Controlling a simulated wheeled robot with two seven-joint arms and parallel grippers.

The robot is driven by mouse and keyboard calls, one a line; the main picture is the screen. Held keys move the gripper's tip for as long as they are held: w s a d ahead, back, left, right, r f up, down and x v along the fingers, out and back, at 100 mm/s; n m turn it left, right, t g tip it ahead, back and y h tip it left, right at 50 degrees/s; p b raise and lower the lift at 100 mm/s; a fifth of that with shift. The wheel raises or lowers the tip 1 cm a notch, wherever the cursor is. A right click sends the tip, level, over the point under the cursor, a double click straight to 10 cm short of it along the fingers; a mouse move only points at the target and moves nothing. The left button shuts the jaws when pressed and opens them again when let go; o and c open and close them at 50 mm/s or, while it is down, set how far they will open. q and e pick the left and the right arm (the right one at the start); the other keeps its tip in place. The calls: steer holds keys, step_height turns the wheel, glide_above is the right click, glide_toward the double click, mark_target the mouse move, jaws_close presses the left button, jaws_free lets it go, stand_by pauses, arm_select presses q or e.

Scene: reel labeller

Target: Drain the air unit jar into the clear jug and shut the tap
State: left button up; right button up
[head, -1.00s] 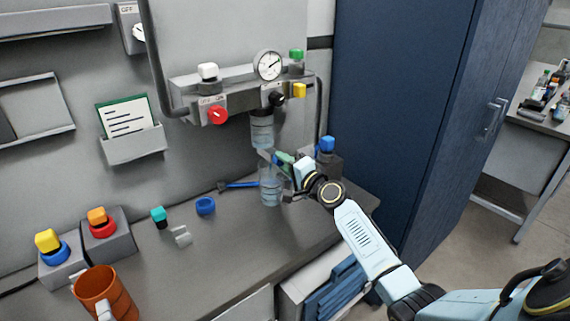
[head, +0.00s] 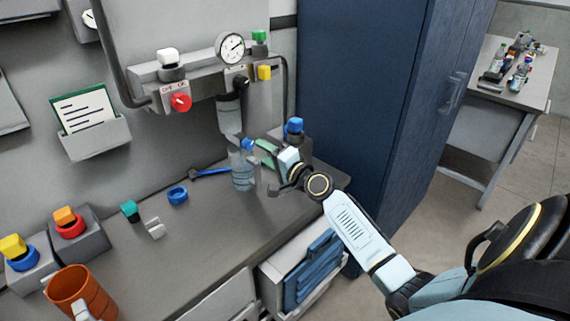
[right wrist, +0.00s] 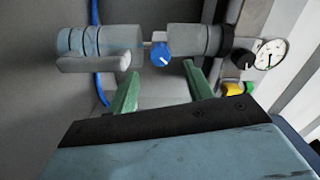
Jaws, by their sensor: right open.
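The air unit jar (head: 230,118) hangs under the wall unit. Its blue tap (head: 247,145) shows below it, and also in the right wrist view (right wrist: 161,55). The jug (right wrist: 95,42) and jar (right wrist: 195,40) lie sideways in the wrist view. How much liquid the jar holds is hard to tell. My right gripper (head: 260,158) is open, its green fingertips either side of the tap, seemingly just short of it (right wrist: 161,72).
The wall unit carries a gauge (head: 230,48), a red knob (head: 181,102) and a yellow block (head: 264,72). A dark block with a blue top (head: 294,128) stands behind my gripper. A blue tool (head: 208,172) lies left of the jug. A blue cabinet (head: 350,90) bounds the right.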

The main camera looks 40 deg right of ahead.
steer(key=s, duration=0.8)
steer(key=shift+d, duration=0.3)
